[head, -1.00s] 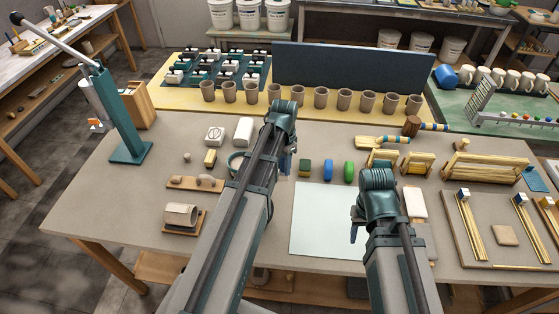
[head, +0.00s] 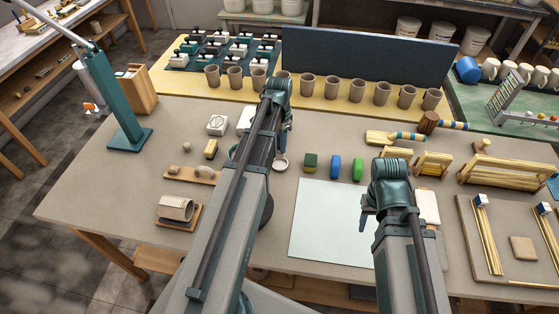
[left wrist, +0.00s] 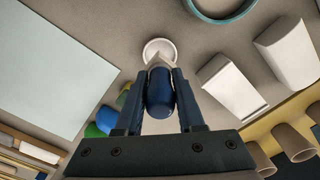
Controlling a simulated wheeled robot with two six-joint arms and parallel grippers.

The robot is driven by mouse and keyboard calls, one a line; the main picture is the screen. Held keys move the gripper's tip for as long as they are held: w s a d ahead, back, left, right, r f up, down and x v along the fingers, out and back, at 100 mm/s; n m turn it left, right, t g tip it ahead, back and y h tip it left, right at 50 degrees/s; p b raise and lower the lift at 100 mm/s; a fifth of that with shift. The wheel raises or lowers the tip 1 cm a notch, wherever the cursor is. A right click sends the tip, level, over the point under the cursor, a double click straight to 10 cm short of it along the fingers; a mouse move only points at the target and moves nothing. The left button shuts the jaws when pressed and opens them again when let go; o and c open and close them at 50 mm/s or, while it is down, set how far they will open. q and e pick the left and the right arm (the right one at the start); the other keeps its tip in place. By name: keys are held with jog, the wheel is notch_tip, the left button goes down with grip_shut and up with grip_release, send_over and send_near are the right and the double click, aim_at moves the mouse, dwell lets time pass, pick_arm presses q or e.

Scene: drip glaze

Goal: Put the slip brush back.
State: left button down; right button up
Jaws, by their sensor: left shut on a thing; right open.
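My left gripper (head: 286,138) is shut on a dark blue thing, seen end-on between the fingers in the left wrist view (left wrist: 160,95). It appears to be the slip brush, with a pale pointed part showing beyond the blue. Most of its length is hidden. A small round white dish (left wrist: 160,50) lies beyond it, and the pale tip overlaps its near edge in that view. I cannot tell whether they touch. The dish (head: 280,164) also shows in the head view, just below the left fingers. My right gripper (head: 366,213) is open and empty above the pale sheet's right edge.
The pale sheet (head: 330,220) lies flat and bare. Green, blue and bright green blocks (head: 335,167) stand behind it. A teal ring-shaped thing (left wrist: 222,8) and white blocks (left wrist: 232,85) are near the dish. A row of brown cups (head: 332,87) stands behind. A teal post stand (head: 125,138) is at left.

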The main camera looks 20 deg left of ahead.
aim_at(279, 154)
pick_arm(q)
jog(key=shift+f+b, duration=0.35)
jog(key=shift+f, duration=0.6)
pick_arm(e)
jog(key=shift+f, duration=0.95)
jog(key=shift+f, duration=0.1)
pick_arm(q)
notch_tip(279, 154, down, 4)
jog(key=b, duration=0.3)
jog(key=shift+r+b, duration=0.15)
jog(key=shift+b, duration=0.2)
pick_arm(e)
notch_tip(279, 154, down, 4)
jog(key=shift+r, duration=0.25)
jog(key=shift+f, duration=0.2)
pick_arm(q)
jog(key=c, duration=0.5)
grip_release()
pick_arm(e)
jog(key=shift+r, duration=0.2)
